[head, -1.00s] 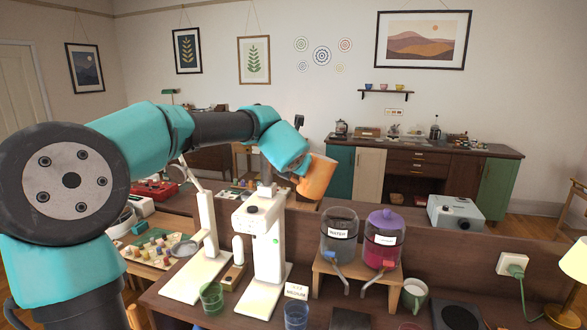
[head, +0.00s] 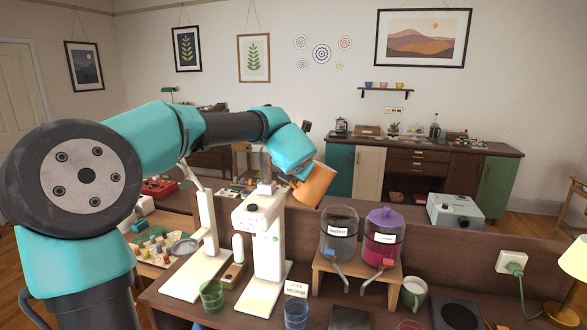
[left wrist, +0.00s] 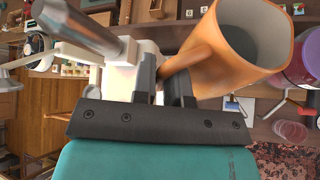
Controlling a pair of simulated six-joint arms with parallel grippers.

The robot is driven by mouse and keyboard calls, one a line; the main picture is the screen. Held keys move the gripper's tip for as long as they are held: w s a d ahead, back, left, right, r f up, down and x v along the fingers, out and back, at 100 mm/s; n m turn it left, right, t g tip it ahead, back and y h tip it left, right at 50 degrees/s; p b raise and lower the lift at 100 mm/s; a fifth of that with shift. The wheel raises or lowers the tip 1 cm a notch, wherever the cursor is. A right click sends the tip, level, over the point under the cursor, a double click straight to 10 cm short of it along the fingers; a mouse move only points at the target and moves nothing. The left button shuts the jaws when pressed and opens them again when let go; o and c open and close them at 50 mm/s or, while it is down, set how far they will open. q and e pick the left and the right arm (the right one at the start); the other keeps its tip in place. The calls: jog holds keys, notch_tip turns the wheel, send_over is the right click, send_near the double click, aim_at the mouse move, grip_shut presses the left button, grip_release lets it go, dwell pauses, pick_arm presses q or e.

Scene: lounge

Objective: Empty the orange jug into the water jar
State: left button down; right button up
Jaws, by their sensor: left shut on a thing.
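The orange jug (head: 316,186) is held in the air, tilted, above and just left of the water jar (head: 339,244). The water jar is clear, labelled and seems open at the top; it stands on a wooden stand. My left gripper (head: 294,180) is shut on the jug's handle. In the left wrist view the fingers (left wrist: 164,84) close on the handle, and the orange jug (left wrist: 213,62) shows its open mouth and a grey inside. I cannot tell how much liquid it holds. My right gripper is in neither view.
A purple-lidded jar (head: 383,240) stands right beside the water jar on the wooden stand (head: 358,276). A white machine (head: 262,245) stands left of it. A green cup (head: 211,296), a blue cup (head: 296,314) and a mug (head: 413,293) stand near the front.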

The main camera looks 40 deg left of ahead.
pick_arm(q)
jog(key=shift+f, duration=0.1)
jog(key=shift+w+r, duration=0.1)
jog(key=shift+r, duration=0.15)
jog(key=shift+w+d+r+m+g+y, duration=0.15)
jog(key=shift+r+m+g+y, duration=0.1)
jog(key=shift+r+m+g, duration=0.15)
jog(key=shift+w+d+r+m+g+y, duration=0.15)
jog(key=shift+r+m+g+y, duration=0.15)
jog(key=shift+g, duration=0.2)
jog(key=shift+f, duration=0.35)
dwell(0.6)
jog(key=shift+w+d+f, duration=0.1)
jog(key=shift+f, duration=0.85)
dwell(0.8)
jog(key=shift+w+r+m+g, duration=0.1)
jog(key=shift+m+g, duration=0.2)
jog(key=shift+d, duration=0.1)
dwell(1.2)
